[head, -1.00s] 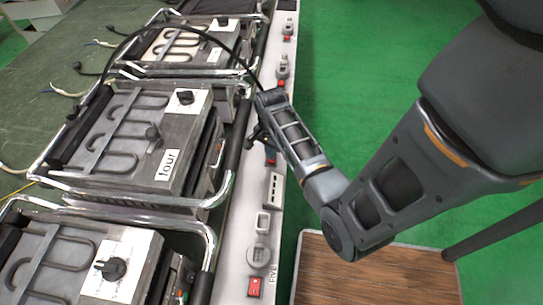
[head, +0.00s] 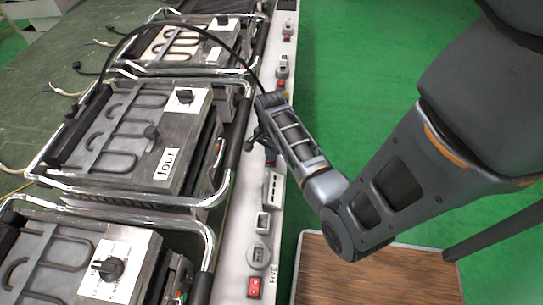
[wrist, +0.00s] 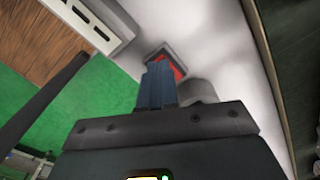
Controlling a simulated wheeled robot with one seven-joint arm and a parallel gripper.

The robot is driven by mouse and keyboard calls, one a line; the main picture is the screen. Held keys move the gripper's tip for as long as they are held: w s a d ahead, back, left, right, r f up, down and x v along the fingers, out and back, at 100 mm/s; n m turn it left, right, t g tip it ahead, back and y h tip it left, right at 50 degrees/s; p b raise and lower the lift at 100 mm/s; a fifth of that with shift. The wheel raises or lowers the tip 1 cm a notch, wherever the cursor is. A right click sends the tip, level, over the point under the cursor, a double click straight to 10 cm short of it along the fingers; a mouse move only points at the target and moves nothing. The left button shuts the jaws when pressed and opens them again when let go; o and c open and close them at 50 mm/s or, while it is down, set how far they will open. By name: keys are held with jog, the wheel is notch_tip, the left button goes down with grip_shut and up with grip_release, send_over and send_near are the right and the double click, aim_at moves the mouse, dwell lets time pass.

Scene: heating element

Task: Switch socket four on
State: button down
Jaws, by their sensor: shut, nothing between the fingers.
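The heater labelled "four" (head: 166,163) sits at the middle left in the head view, beside a pale socket strip (head: 238,215). In the wrist view a red switch (wrist: 177,68) in a dark frame lies on the pale strip, just beyond my fingertips. My gripper (wrist: 157,82) is shut and empty, its fingers pointing at this switch and covering part of it. I cannot tell whether they touch it. In the head view my forearm and wrist hide most of the gripper and this part of the strip.
Other heaters stand behind and in front of "four", with chrome handle bars close to the strip. A red switch (head: 255,287) marked "FIVE" is nearer. A black cable arches above the strip. A wooden-topped surface (head: 375,275) is at the lower right; green floor (head: 350,80) is open beyond.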

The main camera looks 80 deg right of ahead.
jog(key=shift+f, duration=0.35)
jog(key=shift+r, duration=0.15)
notch_tip(320, 180, up, 7)
jog(key=p, duration=0.6)
jog(key=shift+p, duration=0.4)
dwell(0.6)
